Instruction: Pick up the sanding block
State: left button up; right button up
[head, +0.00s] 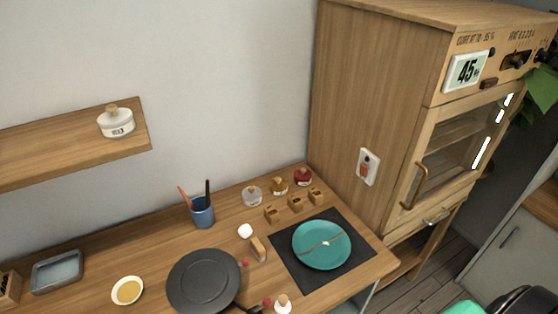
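A small tan block (258,248), which looks like the sanding block, lies on the wooden worktop (95,290). It sits between the dark round plate or pan (203,281) and the black mat (283,262). A white round piece (245,231) lies just behind it. Nothing is holding the block. Neither of my grippers can be made out in the head view.
A teal plate (321,245) with a gold seam lies on the mat. A blue cup (202,212) holds tools. Small jars (252,196) and wooden blocks (295,203) stand behind. A tall wooden cabinet (385,100) rises at right. A shelf (60,148) overhangs the left.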

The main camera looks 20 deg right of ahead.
aim_at(315, 196)
jog(key=k+l+u, duration=0.15)
jog(key=l+u, duration=0.2)
jog(key=k+l+u, duration=0.2)
jog(key=l+u, duration=0.15)
jog(key=l, duration=0.1)
